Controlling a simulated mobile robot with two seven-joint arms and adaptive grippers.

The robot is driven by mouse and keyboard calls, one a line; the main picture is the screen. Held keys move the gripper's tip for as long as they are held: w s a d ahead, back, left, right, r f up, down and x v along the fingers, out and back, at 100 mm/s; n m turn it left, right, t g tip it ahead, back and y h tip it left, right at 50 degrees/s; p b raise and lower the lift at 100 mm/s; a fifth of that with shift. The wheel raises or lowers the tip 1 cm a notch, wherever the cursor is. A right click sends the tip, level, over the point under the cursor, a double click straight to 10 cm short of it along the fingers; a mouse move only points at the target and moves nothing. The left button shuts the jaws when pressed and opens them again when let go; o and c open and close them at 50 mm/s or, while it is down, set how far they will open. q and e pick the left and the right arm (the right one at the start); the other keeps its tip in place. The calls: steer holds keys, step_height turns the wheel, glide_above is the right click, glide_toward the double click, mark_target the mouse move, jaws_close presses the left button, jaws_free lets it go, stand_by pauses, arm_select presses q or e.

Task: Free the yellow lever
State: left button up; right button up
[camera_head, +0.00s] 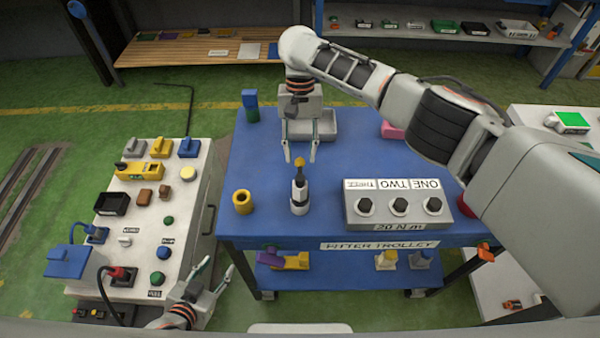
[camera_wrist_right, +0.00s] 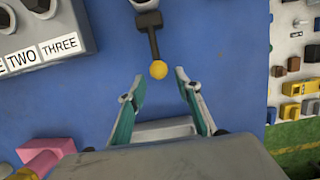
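The yellow lever has a yellow ball knob (camera_head: 299,162) on a dark stem, rising from a grey-white base (camera_head: 299,198) on the blue trolley top. In the right wrist view the yellow ball (camera_wrist_right: 158,69) and dark stem (camera_wrist_right: 152,40) appear just beyond my fingertips. My right gripper (camera_head: 300,152) is open, pointing down from behind the lever, with its fingers on either side of the knob in the head view. No contact is visible. My left gripper (camera_head: 218,266) is open and empty, low beside the white console.
A grey box (camera_head: 397,222) with several knobs, labelled "20 N.m", stands right of the lever. A yellow cylinder (camera_head: 242,202) stands to its left. A grey tray (camera_head: 322,125) lies behind. The white console (camera_head: 195,215) holds buttons and blocks.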

steer(key=shift+v, duration=1.9)
steer(key=shift+a, duration=0.1)
